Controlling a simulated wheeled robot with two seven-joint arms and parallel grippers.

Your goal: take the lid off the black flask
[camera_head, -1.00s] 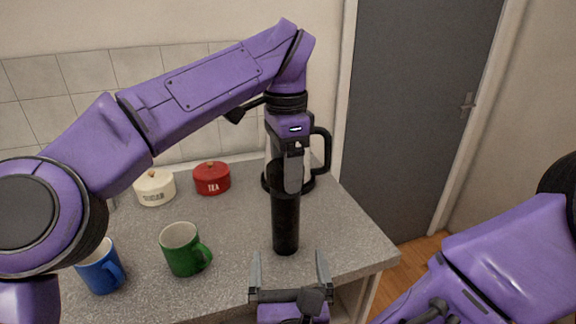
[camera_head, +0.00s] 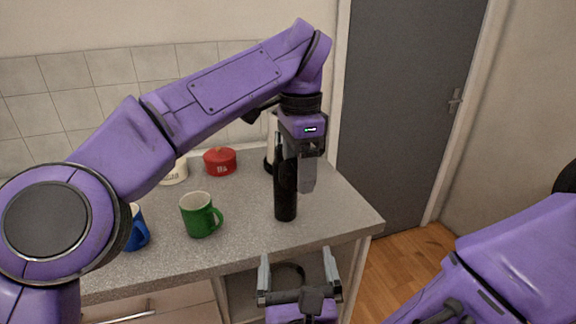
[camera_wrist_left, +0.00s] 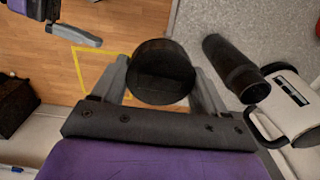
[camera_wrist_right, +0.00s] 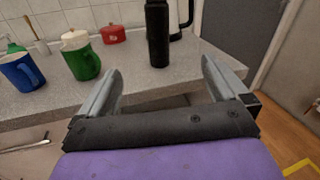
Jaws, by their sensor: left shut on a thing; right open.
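The black flask (camera_head: 286,203) stands upright on the grey counter, near its right end. It also shows in the right wrist view (camera_wrist_right: 157,36), and its open-looking dark top end shows in the left wrist view (camera_wrist_left: 243,78). My left gripper (camera_head: 307,178) is just right of the flask's upper part. In the left wrist view it is shut on a round black lid (camera_wrist_left: 161,72), which is apart from the flask. The lid is hidden in the head view. My right gripper (camera_head: 298,268) is open and empty, low in front of the counter's edge.
A green mug (camera_head: 200,216) and a blue mug (camera_head: 137,230) stand left of the flask. A kettle (camera_wrist_left: 295,105) stands behind the flask. Open floor (camera_head: 405,272) lies right of the counter.

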